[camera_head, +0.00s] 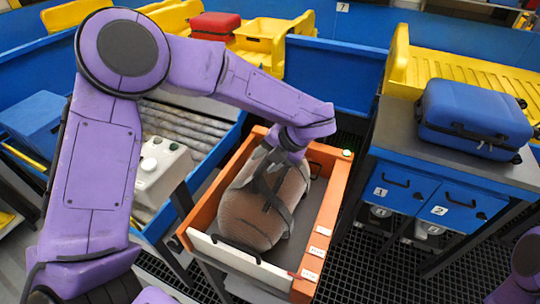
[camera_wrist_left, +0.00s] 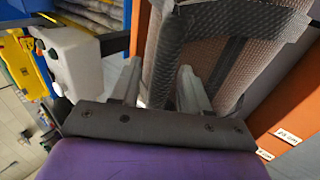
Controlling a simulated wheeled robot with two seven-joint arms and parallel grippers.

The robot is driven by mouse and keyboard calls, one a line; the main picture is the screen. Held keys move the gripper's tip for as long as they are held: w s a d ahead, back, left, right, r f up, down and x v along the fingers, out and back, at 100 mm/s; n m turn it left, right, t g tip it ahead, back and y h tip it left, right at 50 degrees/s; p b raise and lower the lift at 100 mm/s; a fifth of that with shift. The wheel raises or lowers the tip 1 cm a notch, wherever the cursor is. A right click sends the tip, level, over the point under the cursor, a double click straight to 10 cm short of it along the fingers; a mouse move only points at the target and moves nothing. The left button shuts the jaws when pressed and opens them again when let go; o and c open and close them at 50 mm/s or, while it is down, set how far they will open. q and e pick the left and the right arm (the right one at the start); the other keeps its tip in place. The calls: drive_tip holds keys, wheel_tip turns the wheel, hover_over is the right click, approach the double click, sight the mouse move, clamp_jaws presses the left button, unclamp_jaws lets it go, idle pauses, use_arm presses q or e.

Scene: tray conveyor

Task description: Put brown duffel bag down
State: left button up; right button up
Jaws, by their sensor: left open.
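The brown duffel bag (camera_head: 252,205) lies in the orange tray (camera_head: 335,200), its dark straps on top. In the left wrist view the bag (camera_wrist_left: 270,25) fills the upper middle, with a dark strap across it. My left gripper (camera_head: 272,165) is over the far part of the bag, inside the tray's outline. Its two fingers (camera_wrist_left: 160,88) are apart, with part of the bag beyond and between them. Whether they touch the bag I cannot tell. The purple arm hides part of the tray's far end. My right gripper is out of view.
A white control box (camera_head: 160,175) is left of the tray, beside the rollers (camera_head: 190,125). A red suitcase (camera_head: 214,26) and yellow trays (camera_head: 262,40) are at the back.

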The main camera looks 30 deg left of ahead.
use_arm(q)
drive_tip(key=b+v, duration=0.2)
drive_tip(key=v, duration=1)
